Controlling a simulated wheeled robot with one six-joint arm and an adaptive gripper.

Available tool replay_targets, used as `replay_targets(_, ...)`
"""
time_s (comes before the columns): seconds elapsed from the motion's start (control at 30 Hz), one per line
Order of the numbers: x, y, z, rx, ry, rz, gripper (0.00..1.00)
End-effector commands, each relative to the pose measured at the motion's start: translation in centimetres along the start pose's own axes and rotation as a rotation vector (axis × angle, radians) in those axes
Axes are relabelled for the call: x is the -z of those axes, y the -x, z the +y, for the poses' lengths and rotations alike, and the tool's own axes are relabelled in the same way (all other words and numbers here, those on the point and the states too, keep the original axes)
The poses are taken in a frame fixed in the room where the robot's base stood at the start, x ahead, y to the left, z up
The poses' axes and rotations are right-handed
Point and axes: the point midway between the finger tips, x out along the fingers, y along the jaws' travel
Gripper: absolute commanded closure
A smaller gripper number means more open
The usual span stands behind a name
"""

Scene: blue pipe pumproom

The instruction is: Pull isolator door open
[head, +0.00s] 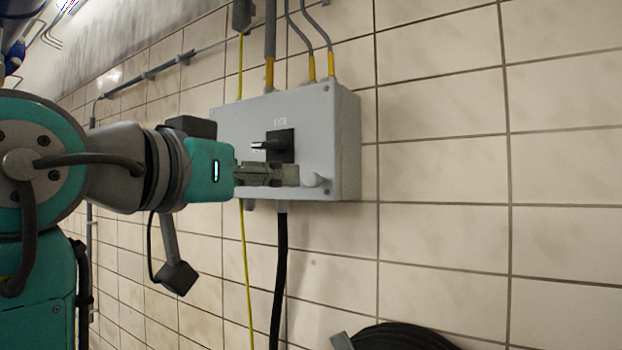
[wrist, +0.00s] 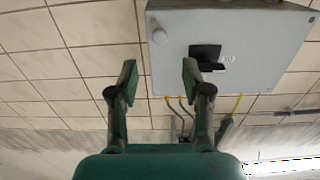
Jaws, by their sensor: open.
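The isolator (head: 335,125) is a grey box on the tiled wall, its door shut. A black rotary switch (head: 279,147) sits on the door. A pale round knob (head: 315,180) is at the door's lower right in the head view. My gripper (head: 290,174) is in front of the lower door, its fingertips just left of the knob in the picture. In the wrist view the box (wrist: 265,40) looks upside down, and my open, empty gripper (wrist: 157,78) has the knob (wrist: 159,36) beyond the gap between its fingers. Contact with the door cannot be told.
Grey conduits with yellow ends (head: 311,68) enter the box top. A black cable (head: 280,260) and a yellow-green wire (head: 246,265) run down below it. A coiled black hose (head: 400,337) is at the bottom. The wall right of the box is clear.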

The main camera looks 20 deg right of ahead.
Motion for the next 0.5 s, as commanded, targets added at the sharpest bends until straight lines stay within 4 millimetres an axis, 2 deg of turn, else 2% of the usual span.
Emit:
replay_targets(0.17, 0.0, -2.0, 0.1, -0.004, 0.0, 0.0, 0.51)
replay_targets(0.5, 0.0, -7.8, 0.1, -0.004, 0.002, 0.001, 0.51)
